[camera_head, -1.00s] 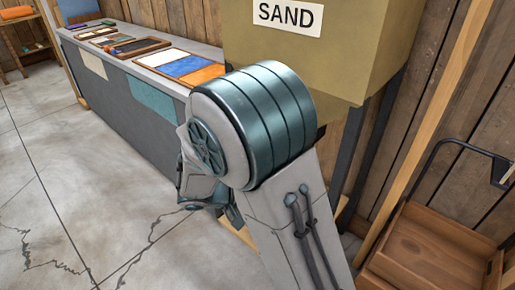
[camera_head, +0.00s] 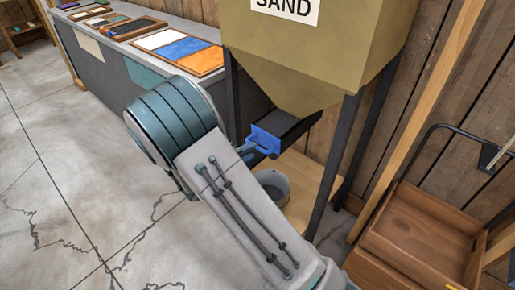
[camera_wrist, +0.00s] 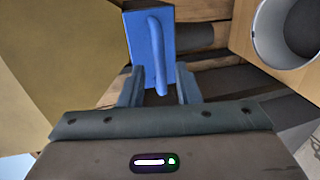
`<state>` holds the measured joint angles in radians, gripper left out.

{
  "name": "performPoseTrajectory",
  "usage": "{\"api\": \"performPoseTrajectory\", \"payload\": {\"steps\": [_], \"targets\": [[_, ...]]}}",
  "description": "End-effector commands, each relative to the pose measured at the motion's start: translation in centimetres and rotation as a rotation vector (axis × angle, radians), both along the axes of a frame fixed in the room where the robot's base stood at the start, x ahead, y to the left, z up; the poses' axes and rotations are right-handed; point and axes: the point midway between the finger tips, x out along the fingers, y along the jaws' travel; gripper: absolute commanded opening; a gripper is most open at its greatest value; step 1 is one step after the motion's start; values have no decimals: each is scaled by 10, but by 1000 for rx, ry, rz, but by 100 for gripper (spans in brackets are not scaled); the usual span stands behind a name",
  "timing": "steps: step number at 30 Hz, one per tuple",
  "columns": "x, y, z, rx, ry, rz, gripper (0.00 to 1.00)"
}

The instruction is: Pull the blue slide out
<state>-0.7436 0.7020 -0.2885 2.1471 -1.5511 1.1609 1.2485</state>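The blue slide (camera_head: 265,138) is at the bottom outlet of the tan hopper (camera_head: 310,50) labelled SAND. In the wrist view, its blue plate (camera_wrist: 137,42) and upright bar handle (camera_wrist: 157,48) are straight ahead. My gripper (camera_wrist: 158,86) is open, one finger on each side of the handle's near end. I see a gap on each side, with no clear contact.
A grey bucket (camera_head: 273,183) stands on a wooden board (camera_head: 301,205) below the outlet, between the hopper's dark legs (camera_head: 334,165). A counter (camera_head: 120,65) with sample trays is at the left. A wooden cart (camera_head: 420,238) stands at the right. The floor at left is clear.

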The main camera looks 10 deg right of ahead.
Motion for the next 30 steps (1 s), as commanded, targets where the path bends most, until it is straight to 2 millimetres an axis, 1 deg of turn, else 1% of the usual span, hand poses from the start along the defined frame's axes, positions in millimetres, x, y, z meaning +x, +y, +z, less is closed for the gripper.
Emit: {"api": "performPoseTrajectory", "payload": {"steps": [1, 3, 9, 20, 21, 23, 24, 28, 30], "targets": [[6, -9, -3, 0, 0, -3, 30], [12, -18, -5, 0, 0, -4, 30], [24, -34, -9, 0, -1, -1, 30], [27, -37, -10, 1, 0, 0, 30], [27, -37, -10, 1, 0, 0, 18], [27, -37, -10, 1, 1, 0, 2], [27, -37, -10, 1, 1, 0, 0], [26, -36, -10, 1, 0, 0, 0], [23, -30, -11, 2, -1, 2, 0]]}}
